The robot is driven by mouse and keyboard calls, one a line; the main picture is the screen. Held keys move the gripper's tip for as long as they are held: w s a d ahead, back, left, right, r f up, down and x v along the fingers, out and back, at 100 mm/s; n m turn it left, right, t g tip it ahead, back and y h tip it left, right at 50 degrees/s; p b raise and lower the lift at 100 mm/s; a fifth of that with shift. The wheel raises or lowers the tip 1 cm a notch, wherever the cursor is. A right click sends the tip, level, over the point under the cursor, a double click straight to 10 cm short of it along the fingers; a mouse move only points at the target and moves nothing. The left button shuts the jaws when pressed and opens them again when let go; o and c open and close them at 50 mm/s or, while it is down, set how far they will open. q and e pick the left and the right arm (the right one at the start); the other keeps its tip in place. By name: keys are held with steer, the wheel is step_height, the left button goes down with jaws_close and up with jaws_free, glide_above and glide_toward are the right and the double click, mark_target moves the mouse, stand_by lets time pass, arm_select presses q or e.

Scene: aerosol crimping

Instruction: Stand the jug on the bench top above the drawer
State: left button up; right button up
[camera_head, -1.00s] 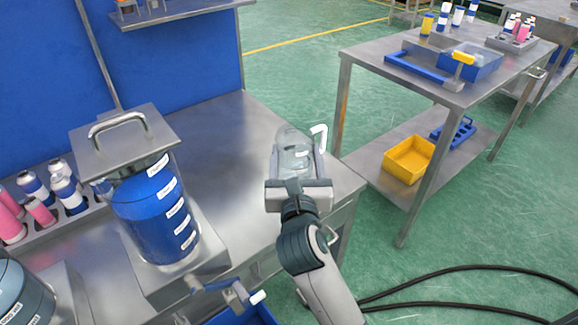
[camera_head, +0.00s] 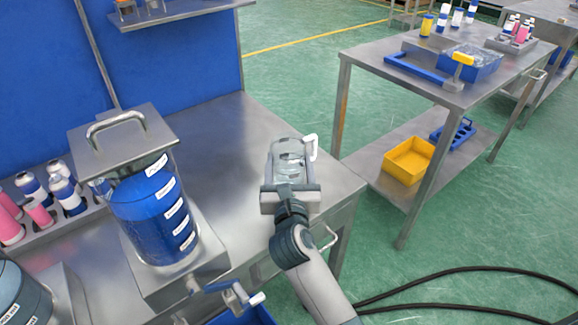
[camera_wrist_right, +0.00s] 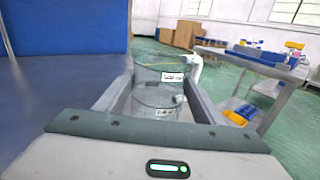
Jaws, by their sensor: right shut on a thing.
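The jug (camera_head: 289,152) is clear, with a white handle on its right side. My right gripper (camera_head: 290,178) is shut on it, over the right part of the bench top (camera_head: 235,135). In the right wrist view the jug (camera_wrist_right: 157,98) stands between the two fingers (camera_wrist_right: 155,100), with a white label and the handle on the right. The gripper hides the jug's lower part in the head view, so I cannot tell whether its base touches the bench. The drawer (camera_head: 262,268) is partly visible below the bench's front edge, with a handle (camera_head: 328,238). My left gripper is not in view.
A tank of blue liquid (camera_head: 158,222) with a metal lid stands on the bench to the left. A rack of pink and blue bottles (camera_head: 45,228) is beside it. A second metal table (camera_head: 400,60) stands at the right. The bench behind the jug is clear.

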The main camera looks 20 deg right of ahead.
steer(key=shift+f, duration=0.7)
steer(key=o, duration=1.5)
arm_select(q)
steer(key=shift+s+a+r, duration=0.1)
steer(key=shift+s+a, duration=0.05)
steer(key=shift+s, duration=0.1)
arm_select(e)
steer(key=shift+o, duration=0.2)
